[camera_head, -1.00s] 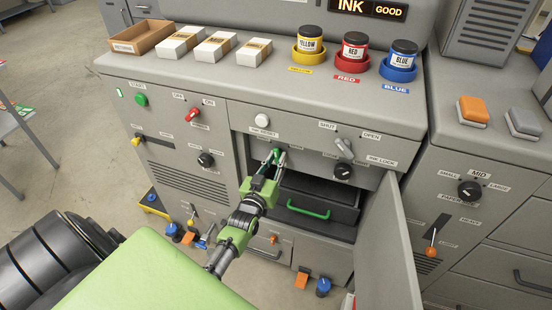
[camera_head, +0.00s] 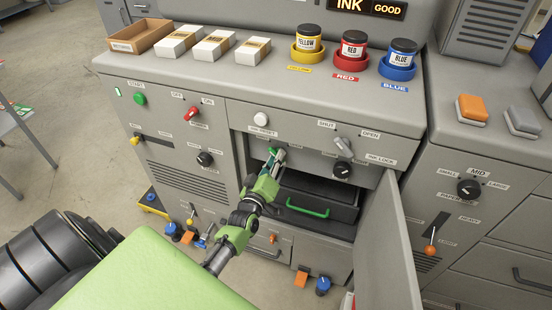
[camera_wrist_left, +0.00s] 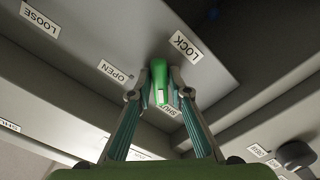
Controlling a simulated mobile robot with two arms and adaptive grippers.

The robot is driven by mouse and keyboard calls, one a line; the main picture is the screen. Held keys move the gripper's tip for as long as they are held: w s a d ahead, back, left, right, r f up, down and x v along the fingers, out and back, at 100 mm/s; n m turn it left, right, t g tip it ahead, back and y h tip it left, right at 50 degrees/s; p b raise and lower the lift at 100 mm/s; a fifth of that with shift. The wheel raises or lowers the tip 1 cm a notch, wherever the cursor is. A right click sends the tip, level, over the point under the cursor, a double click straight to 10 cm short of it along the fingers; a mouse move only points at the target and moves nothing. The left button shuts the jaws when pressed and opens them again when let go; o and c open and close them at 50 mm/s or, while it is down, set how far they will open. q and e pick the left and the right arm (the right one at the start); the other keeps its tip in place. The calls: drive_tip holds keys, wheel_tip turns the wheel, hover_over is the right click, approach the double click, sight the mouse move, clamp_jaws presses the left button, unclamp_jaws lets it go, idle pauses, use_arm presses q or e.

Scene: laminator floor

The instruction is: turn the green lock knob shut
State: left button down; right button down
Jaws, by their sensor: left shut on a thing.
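The green lock knob (camera_wrist_left: 159,78) stands on the grey panel inside the open bay, between the OPEN label (camera_wrist_left: 113,71) and the LOCK label (camera_wrist_left: 185,45) in the left wrist view. The SHUT label (camera_wrist_left: 168,110) is close beside its lower end, partly covered. My left gripper (camera_wrist_left: 160,88) has one finger on each side of the knob and is shut on it. In the head view the left gripper (camera_head: 274,160) reaches up to the knob (camera_head: 272,151), which is mostly hidden there. My right gripper is not in view.
A drawer with a green handle (camera_head: 307,209) lies below the knob. An open door (camera_head: 385,245) stands to the right of the bay. A grey lever (camera_head: 344,147) and a black ink lock knob (camera_head: 342,170) are right of the gripper.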

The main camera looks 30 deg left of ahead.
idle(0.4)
use_arm(q)
drive_tip(key=c, duration=1.9)
unclamp_jaws()
drive_tip(key=v, duration=1.2)
